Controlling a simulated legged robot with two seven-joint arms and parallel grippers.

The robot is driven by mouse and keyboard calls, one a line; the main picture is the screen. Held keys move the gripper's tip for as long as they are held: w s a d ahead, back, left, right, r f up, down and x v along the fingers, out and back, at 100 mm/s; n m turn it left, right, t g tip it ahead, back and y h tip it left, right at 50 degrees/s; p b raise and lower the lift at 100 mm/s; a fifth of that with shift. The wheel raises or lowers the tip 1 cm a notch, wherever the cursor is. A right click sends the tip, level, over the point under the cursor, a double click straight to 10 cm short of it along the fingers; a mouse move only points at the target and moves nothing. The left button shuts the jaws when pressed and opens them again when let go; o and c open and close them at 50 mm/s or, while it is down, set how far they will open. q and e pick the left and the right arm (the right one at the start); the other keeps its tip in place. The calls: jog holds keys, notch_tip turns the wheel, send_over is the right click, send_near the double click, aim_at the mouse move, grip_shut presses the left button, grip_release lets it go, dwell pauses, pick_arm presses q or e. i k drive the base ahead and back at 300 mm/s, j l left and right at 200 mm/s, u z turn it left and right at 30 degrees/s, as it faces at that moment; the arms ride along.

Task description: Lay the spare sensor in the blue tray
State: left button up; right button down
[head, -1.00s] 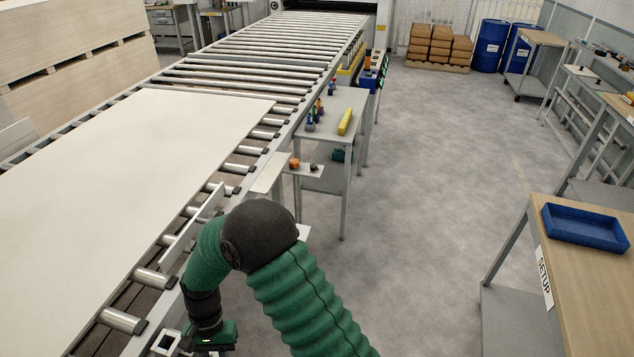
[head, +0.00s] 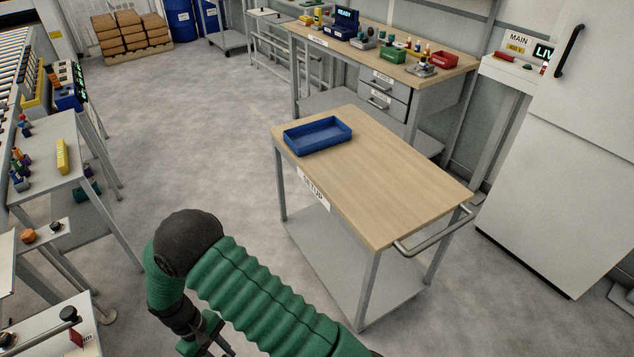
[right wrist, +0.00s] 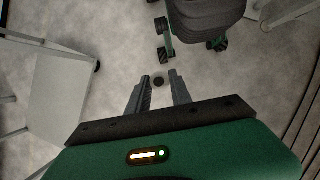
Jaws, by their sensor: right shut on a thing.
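The blue tray (head: 320,143) lies empty on the wooden top of the SETUP cart, at its far left corner. My right gripper (head: 205,345) is low at the bottom of the head view, left of the cart and well short of the tray. In the right wrist view my right gripper (right wrist: 162,82) is shut on a small dark round thing, seemingly the spare sensor (right wrist: 158,81), between its fingertips. The sensor is too small and dark to make out in detail. My left gripper is in neither view.
The SETUP cart (head: 385,185) has free top space right of the tray and a push handle (head: 435,235) at its near right end. A workbench (head: 440,65) with several items stands behind it. A grey side table (head: 45,150) is at left. Open floor (head: 190,130) lies between.

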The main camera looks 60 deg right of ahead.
aim_at(320, 139)
jog(key=i+l+z, duration=0.2)
jog(key=z, duration=0.25)
jog(key=i+l+z, duration=0.1)
jog(key=i+z, duration=0.55)
jog(key=z, duration=0.2)
jog(key=i+j+z, duration=0.1)
jog(key=i+z, duration=0.2)
jog(key=z, duration=0.15)
jog(key=i+j+z, duration=0.15)
jog(key=z, duration=0.25)
jog(key=i+j, duration=0.05)
jog(key=i, duration=0.05)
